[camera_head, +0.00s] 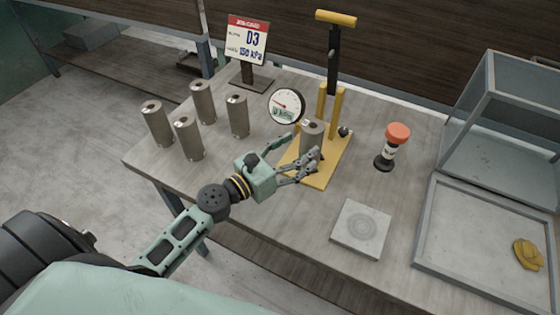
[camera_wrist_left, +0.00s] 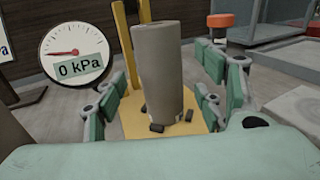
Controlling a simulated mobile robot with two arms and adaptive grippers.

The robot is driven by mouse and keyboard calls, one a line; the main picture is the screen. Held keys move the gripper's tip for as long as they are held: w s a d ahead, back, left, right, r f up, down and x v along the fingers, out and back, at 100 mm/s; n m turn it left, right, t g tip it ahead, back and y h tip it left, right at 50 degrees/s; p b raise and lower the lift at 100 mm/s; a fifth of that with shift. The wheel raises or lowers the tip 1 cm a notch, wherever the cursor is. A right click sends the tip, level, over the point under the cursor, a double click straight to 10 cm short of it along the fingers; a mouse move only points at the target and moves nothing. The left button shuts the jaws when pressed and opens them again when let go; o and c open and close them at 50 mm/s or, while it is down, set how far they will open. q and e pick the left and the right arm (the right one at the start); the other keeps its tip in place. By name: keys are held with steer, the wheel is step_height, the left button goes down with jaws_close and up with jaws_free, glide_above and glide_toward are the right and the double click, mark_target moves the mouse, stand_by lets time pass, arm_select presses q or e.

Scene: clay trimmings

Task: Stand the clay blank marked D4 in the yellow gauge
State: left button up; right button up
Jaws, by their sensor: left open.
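A grey-brown clay blank (camera_head: 312,132) stands on the base plate of the yellow gauge (camera_head: 318,181), under its press column. No mark is readable on it. My left gripper (camera_head: 302,153) is open, with its fingers on either side of this blank. In the left wrist view the blank (camera_wrist_left: 158,75) stands between the spread fingers (camera_wrist_left: 160,100), with a gap on each side. Small dark blocks sit at its foot. The dial (camera_wrist_left: 76,52) reads 0 kPa. Several similar blanks (camera_head: 188,138) stand at the table's left; their marks are too small to read. My right gripper is not in view.
A sign (camera_head: 247,42) behind shows D3 and 150 kPa. A red-topped post (camera_head: 397,138) stands right of the gauge. A square grey slab (camera_head: 361,229) lies in front. A shallow tray (camera_head: 470,280) with a yellow lump (camera_head: 527,254) and a clear-walled box (camera_head: 500,120) are at right.

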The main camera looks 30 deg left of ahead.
arm_select(q)
steer(key=b+v, duration=0.1)
steer(key=v, duration=0.4)
steer(key=shift+s+f, duration=0.1)
steer(key=shift+f, duration=0.05)
steer(key=shift+b+v, duration=0.4)
steer(key=shift+v, duration=0.4)
